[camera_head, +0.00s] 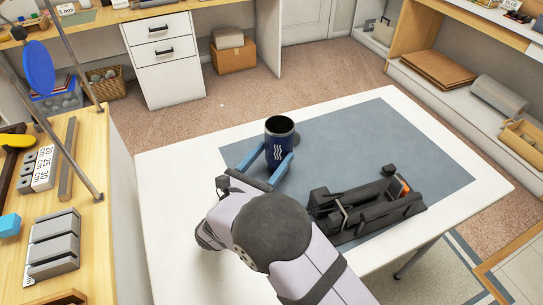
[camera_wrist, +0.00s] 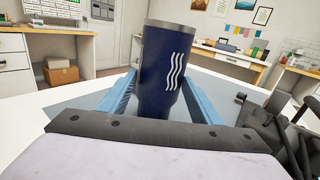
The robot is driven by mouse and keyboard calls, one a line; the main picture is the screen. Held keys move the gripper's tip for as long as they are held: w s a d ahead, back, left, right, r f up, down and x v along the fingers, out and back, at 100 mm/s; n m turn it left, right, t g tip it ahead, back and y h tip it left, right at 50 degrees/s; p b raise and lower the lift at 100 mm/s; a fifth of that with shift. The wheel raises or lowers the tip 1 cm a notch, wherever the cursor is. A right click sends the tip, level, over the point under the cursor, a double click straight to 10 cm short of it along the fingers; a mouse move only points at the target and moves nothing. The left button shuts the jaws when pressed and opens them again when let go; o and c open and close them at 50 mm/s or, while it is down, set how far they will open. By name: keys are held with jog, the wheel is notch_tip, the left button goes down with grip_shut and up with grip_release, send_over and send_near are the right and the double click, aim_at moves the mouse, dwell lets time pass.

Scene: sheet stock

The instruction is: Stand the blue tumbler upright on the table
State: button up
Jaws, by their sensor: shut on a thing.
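The blue tumbler (camera_head: 279,148) is dark navy with a metal rim and white wavy lines. It stands near upright over the grey-blue mat (camera_head: 400,135) on the white table (camera_head: 170,215), its open mouth up. In the wrist view the tumbler (camera_wrist: 163,70) rises between the fingers, slightly tilted in that picture. My gripper (camera_head: 278,158) has its blue fingers on either side of the tumbler, shut on it. It also shows in the wrist view (camera_wrist: 160,105). The tumbler's base is hidden, so I cannot tell whether it touches the mat.
A black machine-like fixture (camera_head: 365,205) with an orange part lies on the mat, right of my gripper. The mat's far and right parts are clear. A wooden bench (camera_head: 85,215) with blocks and tools stands at the left, shelves (camera_head: 455,70) at the right.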

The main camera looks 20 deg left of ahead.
dwell(0.4)
jog(key=shift+f, duration=0.3)
jog(key=o, duration=2.2)
jog(key=shift+s, duration=0.2)
jog(key=shift+s+a, duration=0.25)
jog(key=shift+s, duration=1.15)
jog(key=shift+s+a, duration=0.2)
jog(key=shift+s, duration=1.25)
jog(key=shift+s+a, duration=0.25)
jog(key=shift+s, duration=1.15)
